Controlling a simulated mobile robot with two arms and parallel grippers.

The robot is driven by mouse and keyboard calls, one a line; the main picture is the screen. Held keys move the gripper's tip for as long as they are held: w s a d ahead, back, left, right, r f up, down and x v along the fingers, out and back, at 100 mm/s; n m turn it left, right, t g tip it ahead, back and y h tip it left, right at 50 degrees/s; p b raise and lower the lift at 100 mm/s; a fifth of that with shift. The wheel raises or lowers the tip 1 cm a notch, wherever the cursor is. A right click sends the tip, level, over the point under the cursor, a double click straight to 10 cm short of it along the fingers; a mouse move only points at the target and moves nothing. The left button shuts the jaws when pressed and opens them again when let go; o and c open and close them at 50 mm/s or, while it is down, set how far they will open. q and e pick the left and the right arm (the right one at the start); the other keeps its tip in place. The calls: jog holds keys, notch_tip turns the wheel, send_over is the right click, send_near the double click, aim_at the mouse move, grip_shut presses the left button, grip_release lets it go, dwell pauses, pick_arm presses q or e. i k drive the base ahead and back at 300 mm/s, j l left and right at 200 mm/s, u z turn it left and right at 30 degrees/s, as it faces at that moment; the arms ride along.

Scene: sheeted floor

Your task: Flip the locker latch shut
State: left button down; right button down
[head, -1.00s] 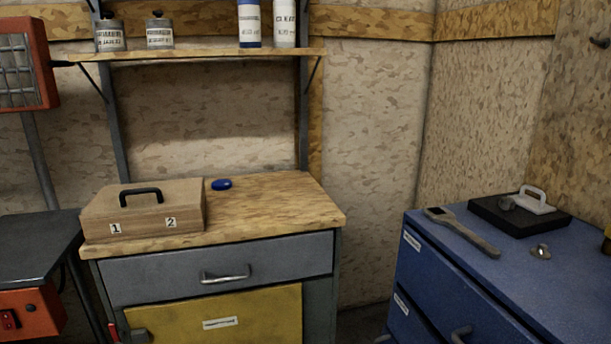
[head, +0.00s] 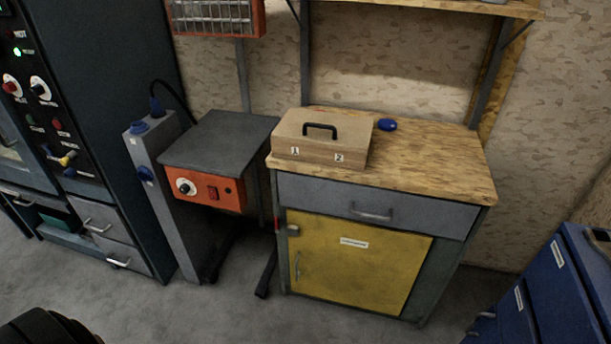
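The locker is the yellow-doored cupboard (head: 365,275) under the wooden-topped bench in the head view. Its yellow door looks closed in its grey frame. A small latch (head: 293,230) sits at the door's upper left edge, with a red piece (head: 278,225) beside it on the frame. The latch is too small to tell its position. A thin vertical handle (head: 298,264) is on the door's left side. A dark rounded shape at the bottom left may be part of my body. Neither gripper is in view.
A wooden box (head: 322,142) with a black handle and a blue object (head: 387,125) stand on the bench (head: 440,165). An orange-fronted unit (head: 212,192) and dark control cabinet (head: 120,90) are at left. Blue drawers (head: 565,285) stand at right. Open floor (head: 210,315) lies in front.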

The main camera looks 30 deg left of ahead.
aim_at(277, 224)
jog(key=u, duration=1.1)
